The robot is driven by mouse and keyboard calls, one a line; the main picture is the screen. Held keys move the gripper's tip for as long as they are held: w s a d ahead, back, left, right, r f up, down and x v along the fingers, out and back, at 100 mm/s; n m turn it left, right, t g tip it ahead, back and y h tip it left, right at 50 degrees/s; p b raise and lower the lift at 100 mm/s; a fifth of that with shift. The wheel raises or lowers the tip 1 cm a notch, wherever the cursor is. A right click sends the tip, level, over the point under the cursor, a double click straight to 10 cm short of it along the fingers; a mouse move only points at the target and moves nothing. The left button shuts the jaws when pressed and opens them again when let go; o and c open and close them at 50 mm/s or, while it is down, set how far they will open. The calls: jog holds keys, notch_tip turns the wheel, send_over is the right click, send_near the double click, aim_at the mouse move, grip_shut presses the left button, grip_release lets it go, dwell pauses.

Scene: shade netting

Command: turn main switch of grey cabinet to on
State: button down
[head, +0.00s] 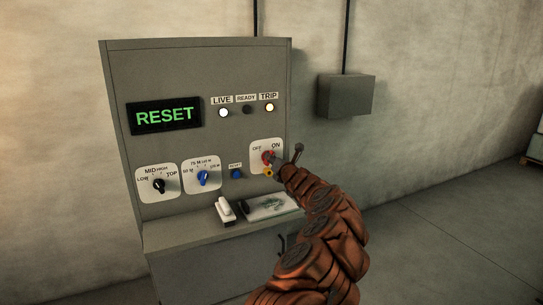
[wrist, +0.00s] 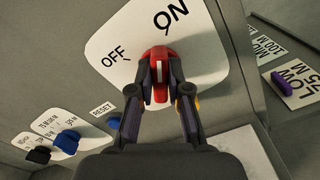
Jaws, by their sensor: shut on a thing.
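The grey cabinet (head: 205,75) stands against the wall in the head view. Its red main switch (head: 267,157) sits on a white plate marked OFF and ON, at the lower right of the panel. In the wrist view, my gripper (wrist: 160,88) is shut on the red switch (wrist: 159,56), one finger on each side. The white line on the switch points roughly up in that picture, closer to ON than to OFF; its exact setting is hard to tell. In the head view my arm partly hides the gripper.
The display (head: 165,115) reads RESET in green. The LIVE (head: 224,113) and TRIP (head: 269,108) lamps are lit; READY (head: 247,110) is dark. Left of the switch are a blue reset button (head: 236,174), a blue knob (head: 203,178) and a black knob (head: 159,186). A ledge lies below.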

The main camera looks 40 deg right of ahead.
jog(key=shift+m+p, duration=0.55)
jog(key=shift+m, duration=0.65)
jog(key=shift+f, duration=0.1)
jog(key=c, duration=1.1)
grip_release()
jog(key=shift+s, duration=0.15)
jog(key=shift+v, duration=5.9)
